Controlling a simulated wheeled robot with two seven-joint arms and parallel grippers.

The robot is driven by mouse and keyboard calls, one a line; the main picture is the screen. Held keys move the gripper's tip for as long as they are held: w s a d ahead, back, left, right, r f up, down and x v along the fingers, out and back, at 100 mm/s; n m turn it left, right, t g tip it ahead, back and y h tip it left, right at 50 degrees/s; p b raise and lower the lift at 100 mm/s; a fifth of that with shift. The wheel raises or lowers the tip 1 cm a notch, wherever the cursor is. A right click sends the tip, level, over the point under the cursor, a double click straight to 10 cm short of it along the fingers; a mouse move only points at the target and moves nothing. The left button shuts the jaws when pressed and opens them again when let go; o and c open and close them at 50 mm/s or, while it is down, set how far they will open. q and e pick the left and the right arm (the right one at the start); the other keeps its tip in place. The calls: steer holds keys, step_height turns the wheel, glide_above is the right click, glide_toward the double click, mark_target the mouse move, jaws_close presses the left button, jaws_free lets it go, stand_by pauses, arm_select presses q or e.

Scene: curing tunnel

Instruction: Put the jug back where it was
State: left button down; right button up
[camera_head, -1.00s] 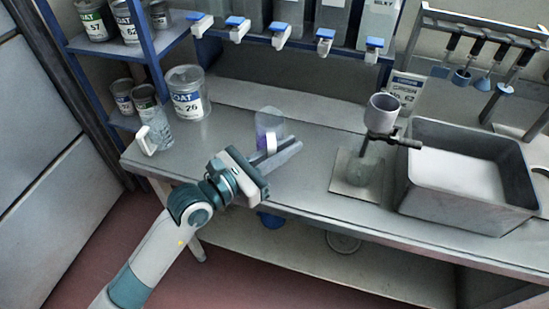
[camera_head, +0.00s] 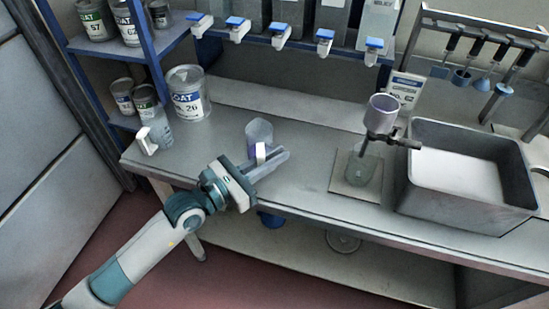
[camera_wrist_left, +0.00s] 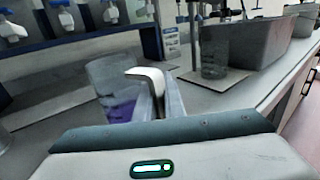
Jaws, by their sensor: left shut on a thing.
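A clear jug (camera_head: 258,131) with a white handle and a little purple liquid low in it is at the bench's left-middle. In the left wrist view the jug (camera_wrist_left: 110,78) stands left of the fingers, with its white handle between them. My left gripper (camera_head: 266,160) is shut on that handle. Whether the jug's base touches the bench is hard to tell. A second clear jug (camera_head: 157,127) with a white handle stands at the left beside the cans. My right gripper is not in view.
A flow cup (camera_head: 382,114) on a stand is above a clear beaker (camera_head: 360,168) on a square plate. A grey bin (camera_head: 420,195) stands right of it. Cans (camera_head: 188,98) and a blue-framed shelf (camera_head: 150,55) are at the left. The bench (camera_head: 215,138) is clear between cans and held jug.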

arm_select(q)
steer(key=shift+f, duration=0.55)
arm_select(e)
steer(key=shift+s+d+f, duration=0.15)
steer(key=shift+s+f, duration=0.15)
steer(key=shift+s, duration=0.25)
arm_select(q)
steer(key=shift+f, duration=0.15)
steer(key=c, duration=1.8)
jaws_free()
steer(key=shift+c, duration=0.2)
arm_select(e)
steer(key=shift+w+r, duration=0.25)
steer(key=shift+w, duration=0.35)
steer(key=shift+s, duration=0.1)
